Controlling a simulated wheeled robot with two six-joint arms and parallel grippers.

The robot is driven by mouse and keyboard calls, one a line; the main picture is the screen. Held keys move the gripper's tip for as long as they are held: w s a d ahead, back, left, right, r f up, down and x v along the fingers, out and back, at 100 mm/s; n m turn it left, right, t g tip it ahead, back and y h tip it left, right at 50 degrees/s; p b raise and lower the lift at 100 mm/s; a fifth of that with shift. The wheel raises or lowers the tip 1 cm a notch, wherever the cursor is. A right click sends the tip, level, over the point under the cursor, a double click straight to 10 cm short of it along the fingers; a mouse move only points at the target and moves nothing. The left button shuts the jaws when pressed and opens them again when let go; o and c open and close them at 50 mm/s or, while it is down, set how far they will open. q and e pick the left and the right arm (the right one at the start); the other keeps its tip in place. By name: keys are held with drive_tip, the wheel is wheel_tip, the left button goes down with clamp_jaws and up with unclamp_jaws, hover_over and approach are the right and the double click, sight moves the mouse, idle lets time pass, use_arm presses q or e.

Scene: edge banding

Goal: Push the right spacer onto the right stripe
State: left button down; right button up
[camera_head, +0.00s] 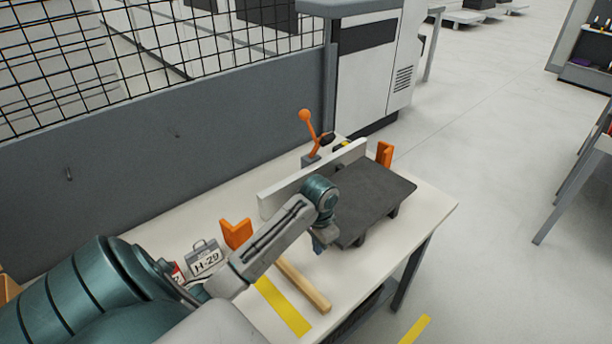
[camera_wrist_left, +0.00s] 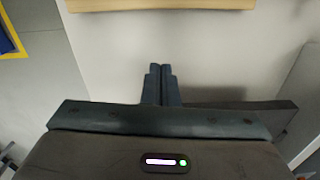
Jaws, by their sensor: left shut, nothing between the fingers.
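A light wooden spacer bar (camera_head: 304,286) lies on the white table near its front edge. A yellow stripe (camera_head: 284,306) on the table top runs alongside it, just to its left, with a narrow strip of bare table between them. My left arm hides their upper ends. My left gripper (camera_head: 319,245) points down right of the spacer's far end, between it and the dark bed. In the left wrist view its fingers (camera_wrist_left: 162,84) are shut and empty, and a wooden bar (camera_wrist_left: 165,5) crosses the top edge, apart from them. My right gripper is not in view.
A dark bed (camera_head: 375,190) with a white upright fence (camera_head: 310,179) stands behind the gripper. Orange brackets (camera_head: 236,233) (camera_head: 385,153) and an orange-knobbed lever (camera_head: 306,117) stand around it.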

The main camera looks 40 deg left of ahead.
sight(306, 276)
use_arm(q)
drive_tip(key=f, duration=0.1)
drive_tip(key=f+p, duration=0.1)
drive_tip(key=f, duration=0.1)
drive_tip(key=shift+s+d+p, duration=0.3)
drive_tip(key=shift+s, duration=0.05)
drive_tip(key=f, duration=0.2)
drive_tip(key=f+p, duration=0.1)
drive_tip(key=f, duration=0.1)
drive_tip(key=shift+w+a+f, duration=0.1)
drive_tip(key=shift+w+a, duration=0.1)
drive_tip(key=shift+w, duration=0.05)
drive_tip(key=s+p, duration=0.2)
drive_tip(key=s, duration=0.1)
drive_tip(key=shift+a+f, duration=0.1)
drive_tip(key=shift+a, duration=0.3)
drive_tip(key=shift+s+p, duration=0.3)
drive_tip(key=shift+s, duration=0.15)
drive_tip(key=shift+f, duration=0.15)
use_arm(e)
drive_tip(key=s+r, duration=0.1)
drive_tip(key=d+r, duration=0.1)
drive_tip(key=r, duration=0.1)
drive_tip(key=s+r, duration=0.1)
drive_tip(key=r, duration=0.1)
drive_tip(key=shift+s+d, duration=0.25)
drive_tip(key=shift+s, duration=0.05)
